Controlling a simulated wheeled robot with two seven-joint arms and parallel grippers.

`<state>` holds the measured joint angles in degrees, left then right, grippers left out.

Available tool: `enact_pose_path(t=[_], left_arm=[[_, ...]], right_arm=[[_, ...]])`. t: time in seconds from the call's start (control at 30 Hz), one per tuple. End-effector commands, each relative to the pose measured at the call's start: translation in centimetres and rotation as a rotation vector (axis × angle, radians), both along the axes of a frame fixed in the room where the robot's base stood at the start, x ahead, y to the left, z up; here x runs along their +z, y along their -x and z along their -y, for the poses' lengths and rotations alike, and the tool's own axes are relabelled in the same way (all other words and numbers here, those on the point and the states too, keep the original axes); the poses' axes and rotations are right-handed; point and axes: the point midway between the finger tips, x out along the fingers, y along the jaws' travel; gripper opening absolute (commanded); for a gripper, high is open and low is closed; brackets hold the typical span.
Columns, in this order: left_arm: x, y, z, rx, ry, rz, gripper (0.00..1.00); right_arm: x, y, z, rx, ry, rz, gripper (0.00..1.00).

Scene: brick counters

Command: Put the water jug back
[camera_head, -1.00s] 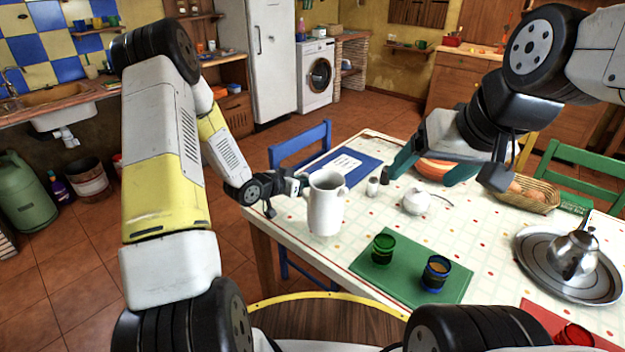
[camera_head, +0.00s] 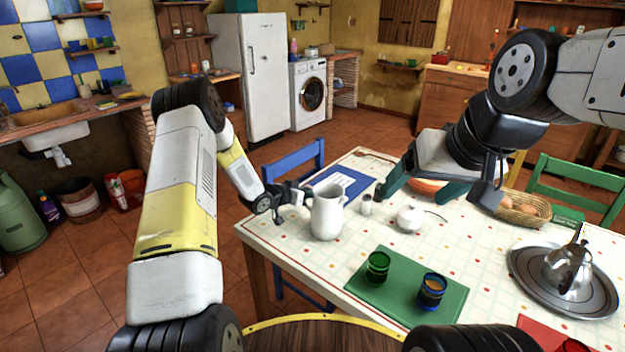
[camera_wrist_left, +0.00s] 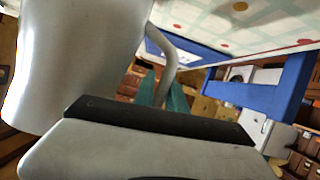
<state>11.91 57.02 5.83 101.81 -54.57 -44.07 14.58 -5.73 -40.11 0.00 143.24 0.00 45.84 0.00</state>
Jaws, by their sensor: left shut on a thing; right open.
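The white water jug (camera_head: 327,214) is upright at the left part of the dining table (camera_head: 290,246); I cannot tell whether its base touches the cloth. My left gripper (camera_head: 303,192) is shut on the jug at its left side.
A small white shaker (camera_head: 366,205) and a white sugar bowl (camera_head: 410,218) stand right of the jug. A green mat (camera_head: 400,302) holds a green cup (camera_head: 377,266) and a blue cup (camera_head: 431,291). A blue chair (camera_head: 296,163) stands behind. A kettle (camera_head: 568,270) sits on a round tray (camera_head: 519,262).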

Motion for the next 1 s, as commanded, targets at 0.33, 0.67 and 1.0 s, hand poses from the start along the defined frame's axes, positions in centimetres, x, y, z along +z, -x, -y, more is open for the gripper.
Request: enact_pose_path(t=[0.33, 0.67, 1.0], left_arm=[[-0.4, 0.0, 0.0, -0.002, 0.000, 0.002, 0.33], [-0.3, 0.0, 0.0, -0.001, 0.000, 0.003, 0.37], [1.7, 3.5, -3.0, 0.003, 0.001, 0.003, 0.37]], right_arm=[[0.0, 0.0, 0.0, 0.000, 0.000, 0.000, 0.79], [0.0, 0.0, 0.0, 0.000, 0.000, 0.000, 0.79], [0.0, 0.0, 0.0, 0.000, 0.000, 0.000, 0.79]])
